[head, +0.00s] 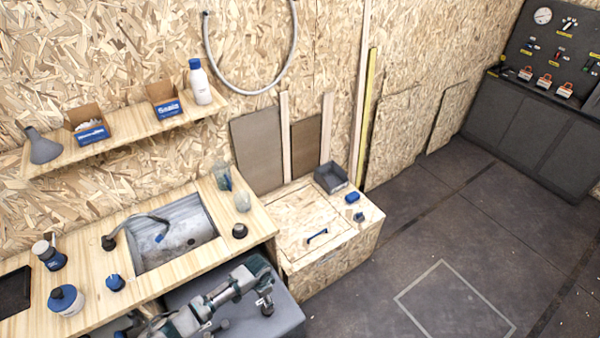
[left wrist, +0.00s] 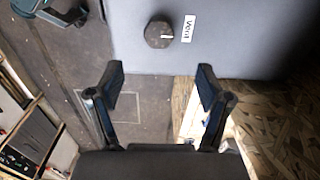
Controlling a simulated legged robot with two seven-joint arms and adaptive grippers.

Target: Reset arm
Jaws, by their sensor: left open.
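My left arm comes in at the bottom of the head view, and its gripper (head: 264,303) points down over the grey-topped unit (head: 288,322). In the left wrist view the left gripper (left wrist: 160,88) has its two black fingers wide apart with nothing between them. Beyond the fingertips is a grey panel (left wrist: 225,40) with a dark round knob (left wrist: 158,35) and a white "Vent" label (left wrist: 188,28). The knob is apart from the fingers in the picture. My right gripper does not show clearly in either view.
A wooden counter with a sink (head: 172,235) lies left, bearing bottles and jars. A chipboard box (head: 325,235) with a blue handle stands beside the grey unit. A shelf (head: 130,130) hangs above. The floor (head: 420,250) at right is clear.

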